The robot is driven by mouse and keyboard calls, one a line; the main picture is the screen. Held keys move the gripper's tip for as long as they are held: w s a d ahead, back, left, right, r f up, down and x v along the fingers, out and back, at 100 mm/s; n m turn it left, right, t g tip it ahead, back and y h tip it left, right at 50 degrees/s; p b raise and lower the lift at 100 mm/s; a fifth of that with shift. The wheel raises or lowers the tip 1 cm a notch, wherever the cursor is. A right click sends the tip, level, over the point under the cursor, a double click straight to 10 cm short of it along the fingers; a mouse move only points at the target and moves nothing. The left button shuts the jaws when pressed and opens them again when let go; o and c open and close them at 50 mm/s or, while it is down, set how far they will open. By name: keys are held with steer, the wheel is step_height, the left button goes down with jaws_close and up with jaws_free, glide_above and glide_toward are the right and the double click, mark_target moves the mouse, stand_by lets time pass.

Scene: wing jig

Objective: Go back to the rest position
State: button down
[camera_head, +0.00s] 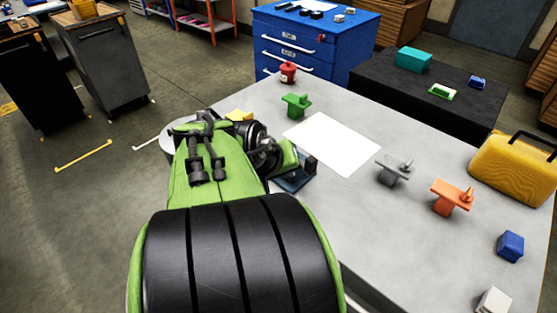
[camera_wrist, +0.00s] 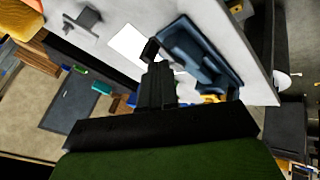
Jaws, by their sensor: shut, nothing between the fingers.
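My gripper (camera_head: 310,163) is at the end of my green and black arm, over the left part of the grey table (camera_head: 335,225). Its dark fingers (camera_wrist: 151,50) are shut and empty in the wrist view. A dark blue part (camera_wrist: 196,58) lies close beside the fingers in that view. In the head view the blue part (camera_head: 291,184) shows only partly below my gripper, because my arm hides some of it. I cannot tell whether the fingers touch it.
A white sheet (camera_head: 332,143) lies on the table. Around it stand a green part (camera_head: 296,105), a red pot (camera_head: 288,72), a grey part (camera_head: 393,172), an orange part (camera_head: 452,197), a blue block (camera_head: 510,246) and a yellow case (camera_head: 515,167). A blue drawer cabinet (camera_head: 311,45) stands behind.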

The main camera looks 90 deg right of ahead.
steer(key=shift+a+r, duration=0.1)
steer(key=shift+a, duration=0.05)
stand_by(0.6)
steer(key=w+a+r+n+t+y+p, duration=0.1)
steer(key=w+a+r+n+t+p, duration=0.2)
steer(key=w, duration=0.4)
steer(key=w+a+r+n+t+p, duration=0.1)
steer(key=w+a+r+n+t, duration=0.1)
steer(key=w+a, duration=0.4)
steer(key=w+a+r+n+t+y+p, duration=0.1)
steer(key=w+a+r+n+t+p, duration=0.15)
steer(key=w, duration=0.55)
steer(key=a+r+n+t+y+p, duration=0.1)
steer(key=a+n+y, duration=0.1)
steer(key=a, duration=0.7)
steer(key=w+a+r+n+y+p, duration=0.1)
steer(key=a+n+y, duration=0.1)
steer(key=a+n, duration=0.3)
steer(key=a, duration=0.4)
steer(key=shift+w+r+t, duration=0.25)
steer(key=shift+r+t, duration=0.1)
steer(key=shift+r, duration=0.05)
steer(key=shift+n, duration=0.25)
